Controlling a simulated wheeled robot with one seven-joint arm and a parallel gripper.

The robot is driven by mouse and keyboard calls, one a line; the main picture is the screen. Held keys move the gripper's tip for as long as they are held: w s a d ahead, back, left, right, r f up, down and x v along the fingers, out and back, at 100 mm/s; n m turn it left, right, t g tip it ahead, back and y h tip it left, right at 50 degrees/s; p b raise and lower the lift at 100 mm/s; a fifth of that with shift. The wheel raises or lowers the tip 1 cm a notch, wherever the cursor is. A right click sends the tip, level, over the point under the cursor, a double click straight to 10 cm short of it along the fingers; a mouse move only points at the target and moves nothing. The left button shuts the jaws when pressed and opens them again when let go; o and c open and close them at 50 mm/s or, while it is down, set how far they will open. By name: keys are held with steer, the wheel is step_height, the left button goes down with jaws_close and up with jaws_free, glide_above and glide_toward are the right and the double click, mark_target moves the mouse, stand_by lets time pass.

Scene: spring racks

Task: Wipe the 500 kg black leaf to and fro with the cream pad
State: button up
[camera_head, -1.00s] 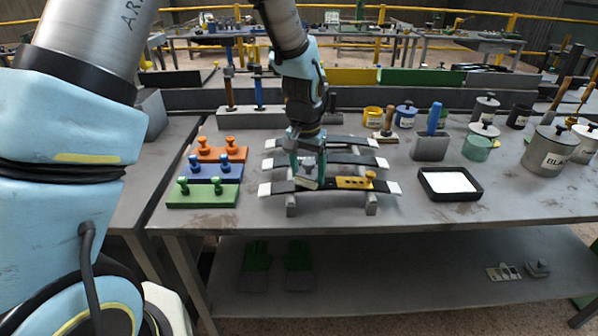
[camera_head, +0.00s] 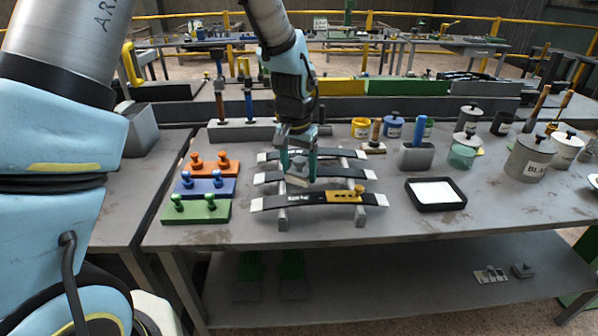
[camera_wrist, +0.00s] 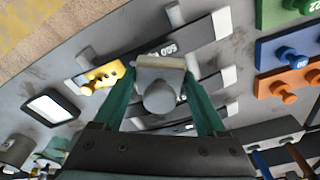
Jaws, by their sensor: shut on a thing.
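My gripper (camera_head: 299,174) is shut on the grey knob (camera_wrist: 160,97) of the cream pad (camera_wrist: 160,61). In the head view the pad (camera_head: 297,182) shows just behind the front black leaf (camera_head: 272,202), over the gap toward the middle leaf. The front leaf bears a white label, which reads like 500 kg in the wrist view (camera_wrist: 190,43). It has white ends and a yellow piece (camera_head: 343,197) on its right part. In the wrist view the pad's cream edge overlaps this leaf's edge; I cannot tell whether they touch. The pad hides part of the middle leaf (camera_head: 335,175).
Orange, blue and green knobbed blocks (camera_head: 196,208) stand left of the leaves. A black-rimmed tray (camera_head: 436,207) lies to the right, with a grey holder (camera_head: 416,156), jars and a labelled pot (camera_head: 531,160) beyond. Grey supports (camera_head: 282,218) carry the leaves.

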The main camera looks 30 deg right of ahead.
mark_target(299, 160)
steer(key=shift+r, duration=0.4)
steer(key=shift+r+p, duration=1.1)
steer(key=shift+r, duration=0.35)
steer(key=shift+f, duration=0.1)
